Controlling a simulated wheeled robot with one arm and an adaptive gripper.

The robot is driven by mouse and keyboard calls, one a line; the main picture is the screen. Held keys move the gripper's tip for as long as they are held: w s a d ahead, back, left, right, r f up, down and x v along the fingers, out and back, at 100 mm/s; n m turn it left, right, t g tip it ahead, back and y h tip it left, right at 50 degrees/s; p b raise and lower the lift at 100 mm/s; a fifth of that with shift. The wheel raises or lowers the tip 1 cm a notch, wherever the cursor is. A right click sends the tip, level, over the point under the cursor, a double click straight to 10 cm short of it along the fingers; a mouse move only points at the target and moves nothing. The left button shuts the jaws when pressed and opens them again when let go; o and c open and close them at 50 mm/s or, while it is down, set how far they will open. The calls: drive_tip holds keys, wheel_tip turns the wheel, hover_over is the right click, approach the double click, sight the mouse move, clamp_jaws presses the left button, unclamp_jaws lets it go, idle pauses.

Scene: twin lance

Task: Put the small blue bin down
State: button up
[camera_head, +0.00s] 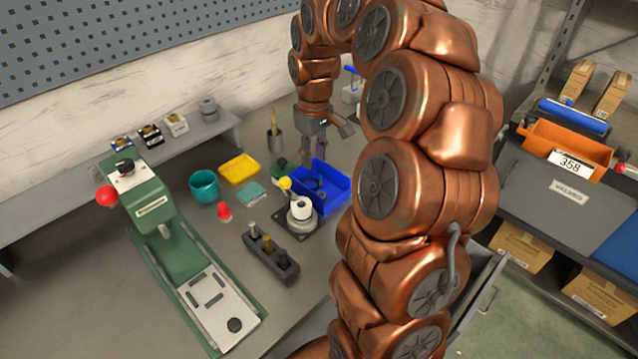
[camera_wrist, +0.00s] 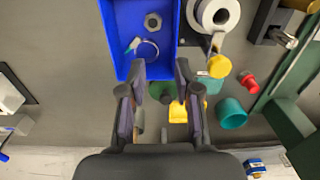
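The small blue bin (camera_head: 338,190) appears to rest on the grey worktop, upright, beside a black-based stand with a white roll (camera_head: 301,208). In the wrist view the bin (camera_wrist: 125,45) holds a metal nut (camera_wrist: 153,22) and a ring-shaped piece (camera_wrist: 146,49). My gripper (camera_head: 318,160) points down over the bin's back edge. In the wrist view my gripper (camera_wrist: 161,69) has its two fingers spread apart, with nothing visibly clamped between them. The fingertips overlap the bin's near wall in that view; whether they touch it I cannot tell.
A yellow tray (camera_head: 239,168), teal cup (camera_head: 204,186), red piece (camera_head: 225,211) and dark holder (camera_head: 270,254) stand to the left. A green machine (camera_head: 152,212) is farther left. A brush pot (camera_head: 275,140) stands behind. A shelf with an orange bin (camera_head: 566,143) is at right.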

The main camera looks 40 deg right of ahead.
hover_over(333, 168)
drive_tip(key=f, duration=0.1)
drive_tip(key=shift+w+f+p, duration=0.35)
drive_tip(key=shift+p, duration=0.05)
drive_tip(key=f, duration=0.1)
drive_tip(key=f+p, duration=0.1)
drive_tip(key=f, duration=0.1)
drive_tip(key=shift+s+f, duration=0.25)
drive_tip(key=shift+f, duration=0.05)
drive_tip(key=shift+d+f+p, duration=0.1)
drive_tip(key=shift+f+p, duration=0.75)
drive_tip(key=shift+f, duration=1.05)
clamp_jaws()
